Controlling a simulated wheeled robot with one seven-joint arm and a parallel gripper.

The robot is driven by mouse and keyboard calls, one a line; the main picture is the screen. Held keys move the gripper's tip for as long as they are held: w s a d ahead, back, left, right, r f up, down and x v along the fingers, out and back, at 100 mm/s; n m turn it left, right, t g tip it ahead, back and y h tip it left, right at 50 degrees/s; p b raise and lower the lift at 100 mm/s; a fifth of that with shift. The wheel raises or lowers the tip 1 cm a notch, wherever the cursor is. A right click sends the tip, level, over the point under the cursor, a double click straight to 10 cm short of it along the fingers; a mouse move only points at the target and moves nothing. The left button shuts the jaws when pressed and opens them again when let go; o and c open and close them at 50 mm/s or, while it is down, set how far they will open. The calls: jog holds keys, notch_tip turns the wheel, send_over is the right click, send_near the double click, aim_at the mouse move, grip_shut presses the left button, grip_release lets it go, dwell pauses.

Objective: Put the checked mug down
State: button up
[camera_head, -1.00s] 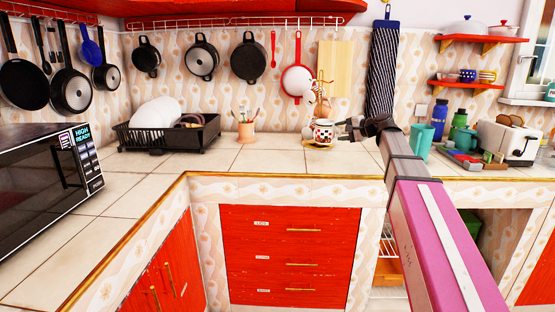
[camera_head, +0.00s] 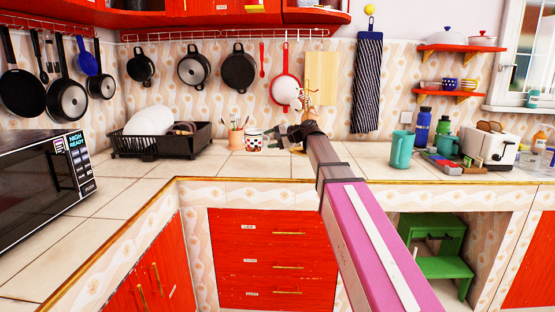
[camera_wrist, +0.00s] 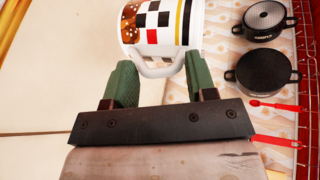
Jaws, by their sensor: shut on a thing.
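The checked mug (camera_head: 253,140) is white with black, red and yellow squares. It is upright over the back of the tiled counter (camera_head: 330,165), just right of the utensil pot. My gripper (camera_head: 275,138) is to the right of the mug and holds it by its handle. In the wrist view the mug (camera_wrist: 165,22) is just beyond the green fingers (camera_wrist: 160,66), with its white handle between them. The mug's base is close to the counter top; I cannot tell whether it touches.
The utensil pot (camera_head: 236,139) and the black dish rack (camera_head: 165,142) are left of the mug. A stand with a golden base (camera_head: 297,149) is behind my gripper. A teal pitcher (camera_head: 401,150) and toaster (camera_head: 489,147) are at right. The counter in front of the mug is clear.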

jog(key=shift+w+d+f, duration=0.9)
jog(key=shift+d+f, duration=0.05)
jog(key=shift+f, duration=0.5)
jog(key=shift+w+d+f, duration=0.9)
jog(key=shift+f, duration=0.5)
jog(key=shift+w+d+f, duration=0.9)
jog(key=shift+d+f, duration=0.05)
jog(key=shift+f, duration=0.5)
jog(key=shift+f, duration=0.1)
jog(key=o, duration=1.1)
jog(key=shift+s+d, duration=0.1)
jog(key=shift+d, duration=0.1)
jog(key=v, duration=1.1)
jog(key=shift+d+r, duration=0.25)
jog(key=shift+s, duration=0.15)
